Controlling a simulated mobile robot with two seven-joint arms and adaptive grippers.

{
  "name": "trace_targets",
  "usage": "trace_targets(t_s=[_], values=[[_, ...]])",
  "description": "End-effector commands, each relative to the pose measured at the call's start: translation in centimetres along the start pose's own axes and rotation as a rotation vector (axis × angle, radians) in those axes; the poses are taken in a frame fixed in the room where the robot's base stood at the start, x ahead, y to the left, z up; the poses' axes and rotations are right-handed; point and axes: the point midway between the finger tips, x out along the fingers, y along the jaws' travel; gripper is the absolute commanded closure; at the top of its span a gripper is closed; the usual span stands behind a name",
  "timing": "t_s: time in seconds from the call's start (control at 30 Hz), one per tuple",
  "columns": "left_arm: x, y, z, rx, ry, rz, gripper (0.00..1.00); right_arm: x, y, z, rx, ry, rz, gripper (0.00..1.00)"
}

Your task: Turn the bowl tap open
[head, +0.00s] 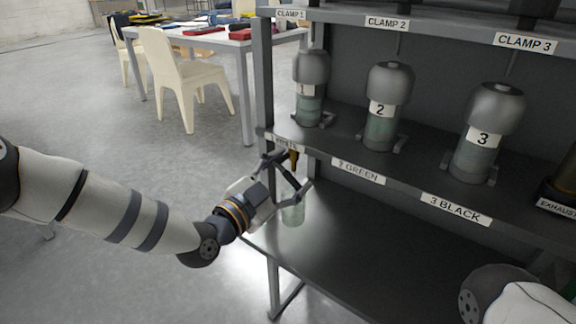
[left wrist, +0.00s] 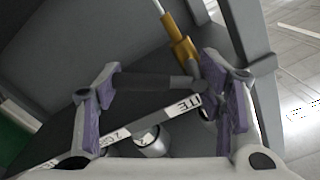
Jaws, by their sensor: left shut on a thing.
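The bowl tap (head: 293,157) is a small brass fitting at the front left of the rack, by the label partly hidden by my gripper. In the left wrist view its brass body (left wrist: 182,46) is at the top, with a dark grey lever (left wrist: 150,81) reaching left from it. My left gripper (head: 286,174) is at the tap, and in its wrist view its purple-padded fingers (left wrist: 165,92) stand at either end of the lever, shut on it. A pale glass bowl (head: 293,214) shows just below the gripper. My right gripper is out of view.
Grey-capped bottles marked 1 (head: 308,90), 2 (head: 380,112) and 3 (head: 481,138) stand on the shelf above. The lower shelf (head: 370,245) looks clear. The rack post (head: 264,75) rises close by. A cream chair (head: 182,80) and white table (head: 215,40) are behind.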

Motion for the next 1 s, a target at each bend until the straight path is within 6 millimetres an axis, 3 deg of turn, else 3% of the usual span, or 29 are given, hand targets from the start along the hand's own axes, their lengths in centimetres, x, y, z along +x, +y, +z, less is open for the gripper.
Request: trace_targets(t_s=[0.6,1.0], values=[[0.1,-0.2,1.3,0.587,0.011,0.005,0.88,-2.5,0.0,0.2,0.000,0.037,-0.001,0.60],[0.1,-0.7,2.2,0.888,0.011,0.004,0.88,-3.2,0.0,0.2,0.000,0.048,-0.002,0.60]])
